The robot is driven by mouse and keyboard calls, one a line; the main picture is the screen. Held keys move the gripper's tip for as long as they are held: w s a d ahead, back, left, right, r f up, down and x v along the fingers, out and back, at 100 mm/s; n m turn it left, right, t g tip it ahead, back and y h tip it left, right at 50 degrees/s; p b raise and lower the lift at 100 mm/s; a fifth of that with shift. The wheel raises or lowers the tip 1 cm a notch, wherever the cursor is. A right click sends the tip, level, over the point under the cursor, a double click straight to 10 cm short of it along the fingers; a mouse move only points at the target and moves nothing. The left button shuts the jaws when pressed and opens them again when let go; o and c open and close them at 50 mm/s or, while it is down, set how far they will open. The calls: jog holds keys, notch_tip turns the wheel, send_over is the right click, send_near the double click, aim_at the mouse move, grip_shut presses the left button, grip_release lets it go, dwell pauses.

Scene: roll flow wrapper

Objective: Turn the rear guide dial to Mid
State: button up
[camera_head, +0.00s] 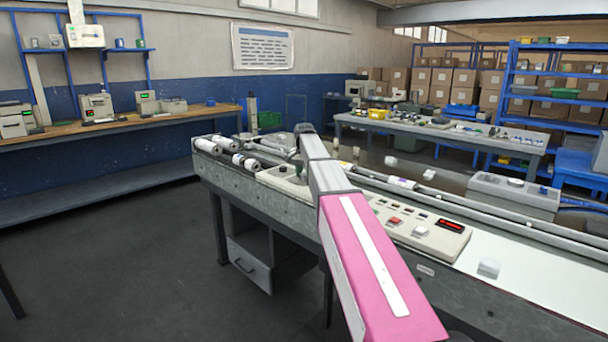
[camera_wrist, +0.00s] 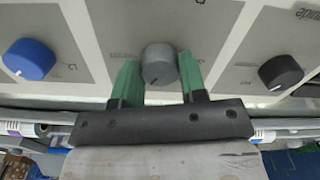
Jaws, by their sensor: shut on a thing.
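A grey round dial (camera_wrist: 158,58) sits in the middle of a panel in the wrist view, with a small light mark low on its front edge. The two green fingers of my gripper (camera_wrist: 159,68) are shut on it, one on each side. A blue dial (camera_wrist: 30,59) is to the left and a black dial (camera_wrist: 280,72) to the right, both apart from the fingers. Printed labels beside the dials are too blurred to read, so I cannot tell which setting the grey dial shows. In the head view my arm mostly hides the dials.
The long machine bench (camera_head: 275,205) carries white rolls (camera_head: 208,145) at its left end. A control box (camera_head: 420,225) with buttons and a red display stands right of my arm. A wooden workbench (camera_head: 110,124) runs along the left wall. The floor at left is clear.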

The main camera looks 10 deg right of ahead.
aim_at(304, 174)
jog(key=o, duration=0.9)
notch_tip(304, 174, up, 11)
jog(key=shift+f, duration=0.1)
jog(key=shift+s, duration=0.1)
dwell(0.3)
